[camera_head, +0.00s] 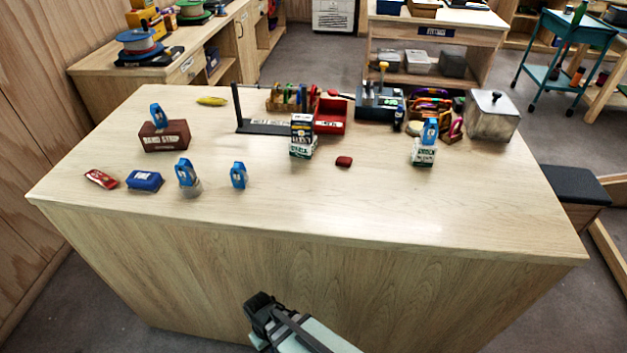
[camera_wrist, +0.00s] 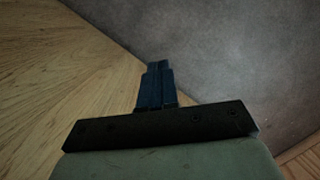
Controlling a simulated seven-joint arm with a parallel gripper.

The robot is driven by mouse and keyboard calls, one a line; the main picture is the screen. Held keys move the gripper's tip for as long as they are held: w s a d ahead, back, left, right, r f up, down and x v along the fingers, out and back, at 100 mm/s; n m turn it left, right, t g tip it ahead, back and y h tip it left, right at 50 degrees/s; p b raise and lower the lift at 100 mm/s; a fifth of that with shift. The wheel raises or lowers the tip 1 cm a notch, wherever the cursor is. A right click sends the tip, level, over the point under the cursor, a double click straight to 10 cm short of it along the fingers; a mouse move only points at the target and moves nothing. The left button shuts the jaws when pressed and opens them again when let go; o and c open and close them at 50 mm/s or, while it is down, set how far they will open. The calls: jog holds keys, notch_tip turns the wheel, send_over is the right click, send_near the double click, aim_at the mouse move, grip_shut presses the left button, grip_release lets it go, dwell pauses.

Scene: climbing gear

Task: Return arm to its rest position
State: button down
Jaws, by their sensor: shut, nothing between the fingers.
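My gripper (camera_head: 258,302) is low in front of the wooden workbench (camera_head: 330,210), below its top edge, in the head view. In the wrist view its dark fingers (camera_wrist: 155,84) are together with nothing between them. The wrist view looks past the fingers at a wooden surface on the left and the grey floor (camera_wrist: 235,70) on the right. The gripper appears clear of everything on the benchtop.
Blue carabiner-like pieces stand on the left half of the benchtop, one on a dark red box (camera_head: 165,137). Boxes, a red tray (camera_head: 331,114) and a lidded clear bin (camera_head: 492,117) stand farther back. The front right benchtop is bare. A dark-topped stool (camera_head: 575,186) stands at the right.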

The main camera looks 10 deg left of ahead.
jog(key=s+d+f+m+g, duration=0.1)
jog(key=s+d+f+m, duration=0.1)
jog(key=d, duration=0.9)
jog(key=s+d+f+m+g+y, duration=0.1)
jog(key=d+f+m, duration=0.3)
jog(key=d, duration=0.7)
jog(key=s+d+f+m+g, duration=0.2)
jog(key=d+f+m, duration=0.1)
jog(key=d, duration=0.8)
jog(key=shift+s+d+f+m+g+y, duration=0.25)
jog(key=shift+s+f+m+g+y, duration=0.05)
jog(key=shift+s+f+m, duration=0.15)
